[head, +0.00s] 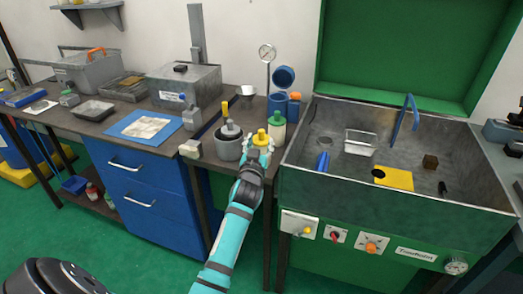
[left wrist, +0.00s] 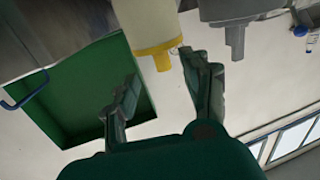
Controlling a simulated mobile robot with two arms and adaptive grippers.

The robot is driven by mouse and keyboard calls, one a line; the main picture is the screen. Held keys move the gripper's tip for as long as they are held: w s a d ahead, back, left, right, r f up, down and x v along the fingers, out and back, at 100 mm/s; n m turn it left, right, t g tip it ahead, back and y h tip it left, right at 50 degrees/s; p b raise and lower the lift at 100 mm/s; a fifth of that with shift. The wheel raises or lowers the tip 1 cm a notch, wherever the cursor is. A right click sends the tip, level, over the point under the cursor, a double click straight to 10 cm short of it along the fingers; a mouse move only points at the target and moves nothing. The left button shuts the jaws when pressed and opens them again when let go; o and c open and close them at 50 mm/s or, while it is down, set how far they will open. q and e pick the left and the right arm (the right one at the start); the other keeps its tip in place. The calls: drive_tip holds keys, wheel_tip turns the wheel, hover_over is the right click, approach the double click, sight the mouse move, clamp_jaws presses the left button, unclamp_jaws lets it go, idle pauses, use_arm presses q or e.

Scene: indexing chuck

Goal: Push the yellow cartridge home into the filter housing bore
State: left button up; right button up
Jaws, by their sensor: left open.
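A yellow piece (head: 261,136) with a narrow stub stands at the bench's front edge. In the left wrist view it (left wrist: 158,54) caps a cream cylinder (left wrist: 145,20); I cannot tell for certain whether this is the cartridge in its housing. My left gripper (head: 257,145) is open, its fingers (left wrist: 160,78) spread around the stub's end without a visible grip. The bore's inside is hidden. My right gripper is not in view.
A green parts washer (head: 400,210) with its lid up stands to the right, holding loose items. A gauge on a stand (head: 267,52) rises behind the gripper. A grey box (head: 184,86) and a blue mat (head: 120,124) lie left on the bench.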

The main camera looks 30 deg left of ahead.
sight(261, 134)
use_arm(q)
drive_tip(key=x, duration=0.4)
drive_tip(key=shift+s+a+r+p, duration=0.1)
drive_tip(key=shift+r+p, duration=0.25)
drive_tip(key=shift+p, duration=0.05)
drive_tip(key=shift+w+a+f, duration=0.1)
drive_tip(key=shift+w+a, duration=0.1)
drive_tip(key=shift+w, duration=0.25)
drive_tip(key=shift+c, duration=0.8)
clamp_jaws()
